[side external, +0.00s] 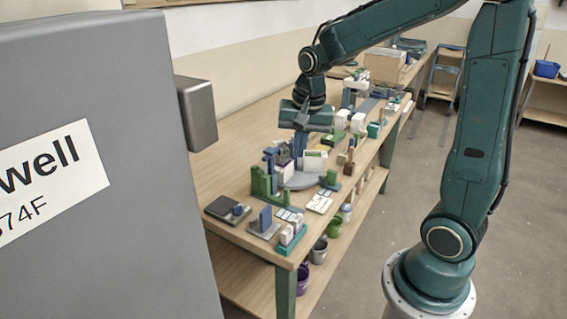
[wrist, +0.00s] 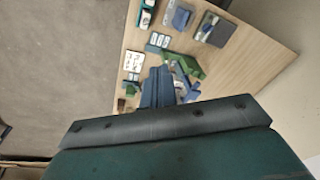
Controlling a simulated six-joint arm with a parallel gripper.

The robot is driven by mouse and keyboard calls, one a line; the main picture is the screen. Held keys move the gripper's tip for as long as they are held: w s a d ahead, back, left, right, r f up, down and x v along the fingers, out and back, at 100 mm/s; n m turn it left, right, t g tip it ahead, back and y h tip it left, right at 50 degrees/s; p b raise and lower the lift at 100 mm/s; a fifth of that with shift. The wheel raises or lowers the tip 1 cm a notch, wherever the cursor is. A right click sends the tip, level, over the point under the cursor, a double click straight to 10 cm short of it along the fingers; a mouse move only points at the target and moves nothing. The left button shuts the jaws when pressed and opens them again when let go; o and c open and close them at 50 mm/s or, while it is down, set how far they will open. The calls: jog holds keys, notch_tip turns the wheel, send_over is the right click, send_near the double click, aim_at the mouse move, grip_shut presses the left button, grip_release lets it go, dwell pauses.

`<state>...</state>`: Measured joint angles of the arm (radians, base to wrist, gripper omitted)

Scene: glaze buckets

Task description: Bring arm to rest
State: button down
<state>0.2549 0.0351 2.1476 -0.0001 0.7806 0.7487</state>
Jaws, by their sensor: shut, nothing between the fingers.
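My gripper (side external: 299,155) points down over the wooden table (side external: 228,150) in the side view, with its shut fingers just above or among the items near the middle of the table. I cannot tell whether it touches anything. In the wrist view the blue-grey fingers (wrist: 158,75) are together, with nothing seen between them. My arm reaches in from the right, bent at the elbow.
A green stand (side external: 264,184) and a white box (side external: 314,160) are close to the fingers. A dark scale-like device (side external: 222,209) lies near the table's front end. Several buckets, one green (side external: 334,228), stand on the lower shelf. A grey cabinet (side external: 95,200) fills the left foreground.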

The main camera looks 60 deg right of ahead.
jog(key=s+a+r+n+t, duration=0.1)
jog(key=s+a+r+n, duration=0.2)
jog(key=s, duration=0.5)
jog(key=s+a+r+n+t, duration=0.2)
jog(key=s+a+r+n, duration=0.2)
jog(key=s+n, duration=0.4)
jog(key=shift+a+t+y, duration=0.3)
jog(key=shift+a, duration=0.6)
jog(key=c, duration=2.2)
grip_release()
jog(key=shift+r, duration=0.1)
